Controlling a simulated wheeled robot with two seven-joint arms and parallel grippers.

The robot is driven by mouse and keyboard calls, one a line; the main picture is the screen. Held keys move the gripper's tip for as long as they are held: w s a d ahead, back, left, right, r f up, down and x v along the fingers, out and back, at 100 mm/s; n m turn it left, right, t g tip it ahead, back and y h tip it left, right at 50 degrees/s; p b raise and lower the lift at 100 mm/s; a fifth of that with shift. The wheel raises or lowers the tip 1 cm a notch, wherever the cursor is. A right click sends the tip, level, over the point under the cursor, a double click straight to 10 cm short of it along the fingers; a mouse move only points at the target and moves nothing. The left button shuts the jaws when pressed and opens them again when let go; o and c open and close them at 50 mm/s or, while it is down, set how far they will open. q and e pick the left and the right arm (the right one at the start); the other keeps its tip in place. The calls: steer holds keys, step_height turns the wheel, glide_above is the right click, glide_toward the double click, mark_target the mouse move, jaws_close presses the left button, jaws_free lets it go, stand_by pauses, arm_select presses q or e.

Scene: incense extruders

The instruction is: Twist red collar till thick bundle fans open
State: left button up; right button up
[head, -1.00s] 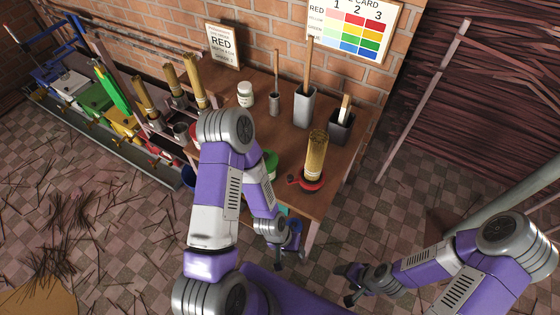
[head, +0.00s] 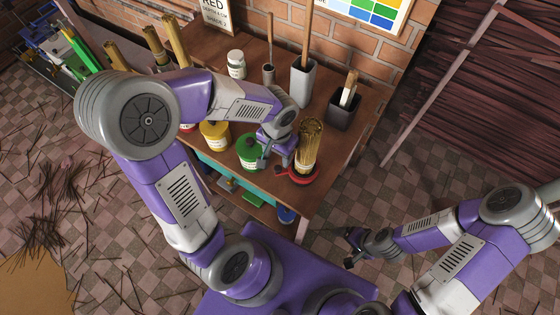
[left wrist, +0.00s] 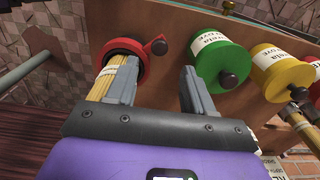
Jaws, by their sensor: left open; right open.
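The thick bundle (head: 309,143) of tan sticks stands upright in the red collar (head: 304,180) near the table's front right corner. The collar has a short lever with a knob, which shows in the left wrist view (left wrist: 158,46). My left gripper (head: 275,161) is open just left of the bundle. In the left wrist view the open left gripper (left wrist: 158,82) has one finger overlapping the bundle (left wrist: 104,82) and the other near the green pot; contact cannot be told. My right gripper (head: 347,248) is open and empty, low over the floor in front of the table.
A green pot (head: 250,152) and a yellow pot (head: 214,135) stand left of my left gripper. Behind the bundle are a grey holder (head: 301,83) and a dark box (head: 342,110). A white jar (head: 236,65) stands further back.

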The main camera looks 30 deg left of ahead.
mark_target(278, 168)
arm_select(q)
step_height(278, 168, down, 6)
steer(key=shift+f+b, duration=0.2)
steer(key=shift+b, duration=0.75)
jaws_close()
